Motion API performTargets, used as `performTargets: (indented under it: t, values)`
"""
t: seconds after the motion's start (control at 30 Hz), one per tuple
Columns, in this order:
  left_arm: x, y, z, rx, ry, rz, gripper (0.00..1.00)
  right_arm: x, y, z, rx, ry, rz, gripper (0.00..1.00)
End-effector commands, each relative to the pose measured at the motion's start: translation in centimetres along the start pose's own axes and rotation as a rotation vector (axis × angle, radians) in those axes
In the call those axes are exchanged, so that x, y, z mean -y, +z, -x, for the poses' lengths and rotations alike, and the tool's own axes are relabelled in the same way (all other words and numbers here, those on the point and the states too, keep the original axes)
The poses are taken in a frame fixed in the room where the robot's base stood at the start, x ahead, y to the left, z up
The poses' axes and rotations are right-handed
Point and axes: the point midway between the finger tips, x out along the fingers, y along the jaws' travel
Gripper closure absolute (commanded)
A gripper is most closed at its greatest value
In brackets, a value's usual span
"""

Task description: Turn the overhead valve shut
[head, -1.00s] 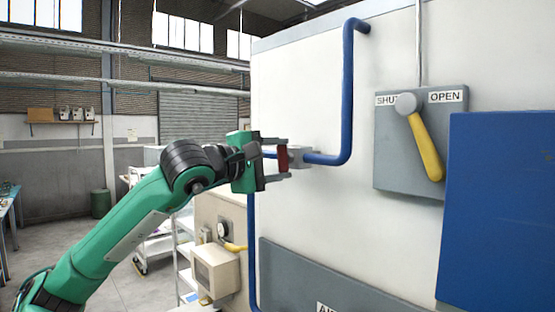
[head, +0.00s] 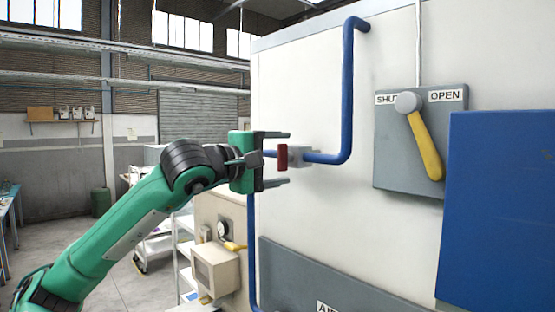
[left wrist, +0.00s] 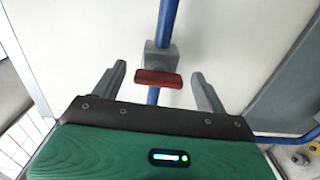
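A red valve handle (head: 282,156) sits on a grey valve body (head: 300,156) in the blue pipe (head: 348,110), high on the white cabinet. My left gripper (head: 288,158) is open, with one finger above and one below the red handle in the head view. In the left wrist view, the handle (left wrist: 158,78) lies crosswise to the pipe between the spread fingers, with a gap on each side. My right gripper is not in view.
A grey plate (head: 390,150) marked SHUT and OPEN carries a yellow lever (head: 426,145) pointing down and right. A blue panel (head: 500,210) stands at the right. A white trolley (head: 160,245) and a beige box (head: 215,270) are below my left arm.

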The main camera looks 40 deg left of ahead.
Motion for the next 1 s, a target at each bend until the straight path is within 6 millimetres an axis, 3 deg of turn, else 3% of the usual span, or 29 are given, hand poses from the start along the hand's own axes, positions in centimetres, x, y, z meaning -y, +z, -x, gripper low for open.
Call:
performTargets:
  t: [0.43, 1.0]
  values:
    - [0.3, -0.1, 1.1, -0.002, 0.002, 0.0, 0.25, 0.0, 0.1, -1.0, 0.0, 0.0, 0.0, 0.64]
    - [0.5, -0.1, 10.3, -0.003, 0.003, 0.0, 0.25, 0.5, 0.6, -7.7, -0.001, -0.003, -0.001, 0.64]
